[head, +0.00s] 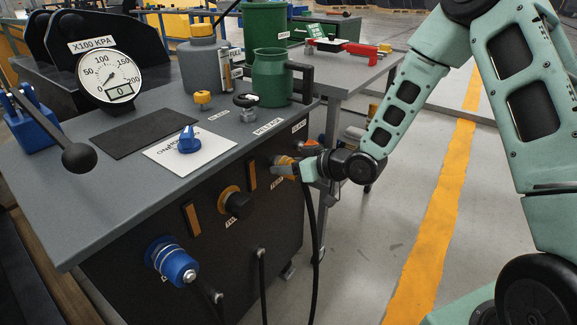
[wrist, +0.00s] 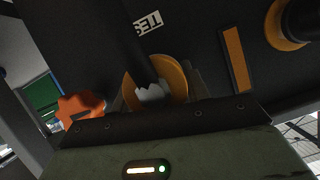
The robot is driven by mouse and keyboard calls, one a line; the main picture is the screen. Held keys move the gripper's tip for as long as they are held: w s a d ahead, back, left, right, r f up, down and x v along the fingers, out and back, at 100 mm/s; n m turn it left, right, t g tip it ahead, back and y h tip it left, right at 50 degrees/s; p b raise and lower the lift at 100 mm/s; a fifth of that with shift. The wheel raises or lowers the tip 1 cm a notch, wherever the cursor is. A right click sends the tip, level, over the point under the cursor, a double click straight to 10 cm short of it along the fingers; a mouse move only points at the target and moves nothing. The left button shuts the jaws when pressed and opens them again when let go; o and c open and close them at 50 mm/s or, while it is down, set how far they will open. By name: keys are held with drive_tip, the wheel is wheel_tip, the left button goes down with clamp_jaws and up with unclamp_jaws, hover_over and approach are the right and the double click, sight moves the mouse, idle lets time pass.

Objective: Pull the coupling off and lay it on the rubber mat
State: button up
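The coupling (wrist: 152,94) shows as a pale grey toothed end with a black hose, in front of a round yellow-orange port (wrist: 172,75) in the wrist view. In the head view the yellow port (head: 284,161) is at the right end of the bench's dark front, and the hose (head: 311,225) hangs down from there. My gripper (head: 292,168) is at this port, its fingers (wrist: 157,92) on either side of the coupling. Whether they touch it is unclear. The rubber mat (head: 140,132) is a bare black rectangle on the grey bench top.
A white card with a blue knob (head: 188,141) lies beside the mat. A gauge (head: 110,77), a black-knobbed lever (head: 78,156), a grey can (head: 203,70) and a green jug (head: 271,78) stand around. The front also carries a black knob (head: 238,204) and a blue coupler (head: 174,264).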

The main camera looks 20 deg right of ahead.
drive_tip(key=c, duration=0.3)
drive_tip(key=shift+s+d, duration=0.65)
drive_tip(key=shift+s, duration=0.2)
drive_tip(key=shift+s+d, duration=0.6)
drive_tip(key=shift+s, duration=0.25)
drive_tip(key=shift+s, duration=0.1)
drive_tip(key=shift+s+d+p, duration=0.25)
drive_tip(key=shift+s+d, duration=0.35)
drive_tip(key=shift+s, duration=0.2)
drive_tip(key=shift+s+d+p, duration=0.2)
drive_tip(key=shift+s+d, duration=0.4)
drive_tip(key=shift+s, duration=0.15)
drive_tip(key=shift+r, duration=0.2)
